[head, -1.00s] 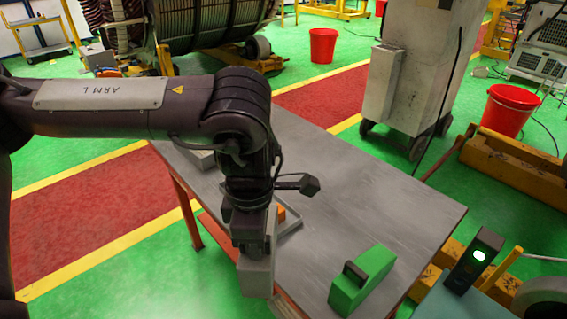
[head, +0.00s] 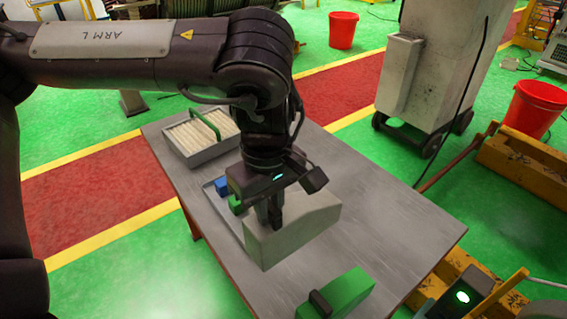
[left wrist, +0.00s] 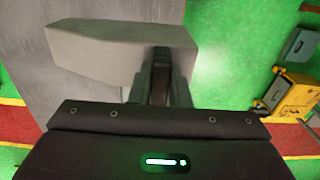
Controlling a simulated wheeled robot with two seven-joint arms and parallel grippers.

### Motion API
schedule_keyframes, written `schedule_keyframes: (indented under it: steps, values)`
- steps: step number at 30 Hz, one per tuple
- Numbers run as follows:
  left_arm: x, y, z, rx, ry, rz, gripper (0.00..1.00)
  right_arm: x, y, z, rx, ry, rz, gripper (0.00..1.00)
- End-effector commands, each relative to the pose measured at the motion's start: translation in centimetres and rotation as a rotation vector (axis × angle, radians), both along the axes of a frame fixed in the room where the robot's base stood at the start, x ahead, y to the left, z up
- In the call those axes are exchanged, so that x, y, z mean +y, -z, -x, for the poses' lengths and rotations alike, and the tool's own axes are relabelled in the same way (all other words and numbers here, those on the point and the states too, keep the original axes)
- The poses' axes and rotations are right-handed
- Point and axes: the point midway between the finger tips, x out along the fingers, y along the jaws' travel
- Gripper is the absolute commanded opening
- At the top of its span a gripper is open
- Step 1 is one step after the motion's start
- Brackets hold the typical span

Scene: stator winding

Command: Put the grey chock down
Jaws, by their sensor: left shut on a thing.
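The grey chock (head: 300,230) is a light grey block with a sloped top. My left gripper (head: 275,215) is shut on it and holds it over the front part of the grey table (head: 380,215). In the left wrist view the chock (left wrist: 95,45) sits between the fingers of my left gripper (left wrist: 160,75) and reaches to the left. I cannot tell whether its underside touches the table. My right gripper is not in view.
A green block with a black handle (head: 345,295) stands at the table's near edge. A tray with blue and green pieces (head: 212,190) lies left of the chock, partly hidden. A box of pale rods with a green handle (head: 205,150) stands behind. The table's right part is clear.

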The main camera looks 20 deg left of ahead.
Motion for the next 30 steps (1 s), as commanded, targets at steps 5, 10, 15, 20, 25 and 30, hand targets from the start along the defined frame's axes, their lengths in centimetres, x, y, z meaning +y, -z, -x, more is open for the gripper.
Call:
schedule_keyframes:
  steps: [5, 10, 15, 20, 25, 30]
  values:
    - [0.0, 0.7, 0.0, 0.001, 0.013, 0.001, 0.00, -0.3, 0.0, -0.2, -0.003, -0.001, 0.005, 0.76]
    - [0.0, 4.3, 0.1, 0.006, 0.011, 0.002, 0.00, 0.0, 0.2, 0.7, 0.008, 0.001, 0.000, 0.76]
    - [0.0, 8.2, 0.2, 0.006, 0.010, 0.002, 0.00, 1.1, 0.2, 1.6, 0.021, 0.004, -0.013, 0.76]
    - [0.0, 11.7, 0.2, 0.005, 0.010, 0.003, 0.00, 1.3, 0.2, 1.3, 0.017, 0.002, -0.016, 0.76]
    - [0.0, 14.8, 0.2, 0.003, 0.009, 0.001, 0.00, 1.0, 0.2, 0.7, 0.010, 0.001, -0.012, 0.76]
    - [0.0, 16.1, 0.1, -0.002, 0.010, 0.003, 0.00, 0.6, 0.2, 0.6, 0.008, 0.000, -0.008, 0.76]
